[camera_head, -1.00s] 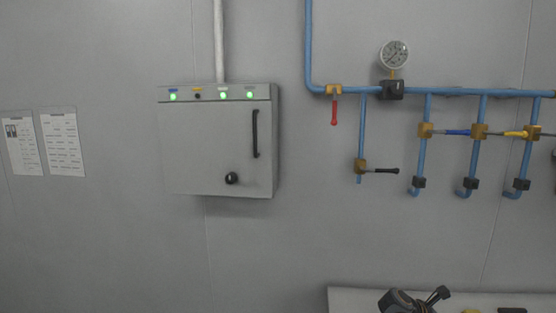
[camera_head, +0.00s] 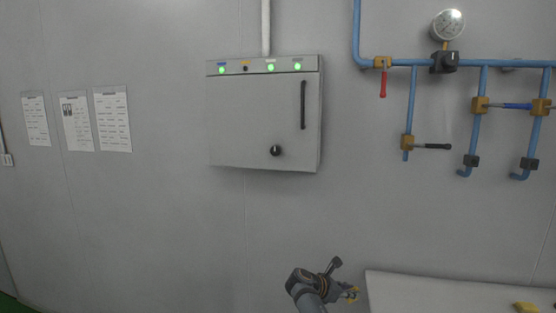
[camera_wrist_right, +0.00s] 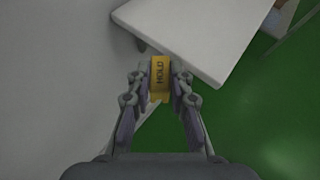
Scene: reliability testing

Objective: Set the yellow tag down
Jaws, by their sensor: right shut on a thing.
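My left gripper is not in view.
The white table (camera_head: 430,290) has a bare near-left part, with another yellow object (camera_head: 525,308) farther right. A grey control box (camera_head: 262,120) with green lights and blue pipes (camera_head: 411,95) with valves are on the wall. Green floor (camera_wrist_right: 240,115) shows beyond the table edge.

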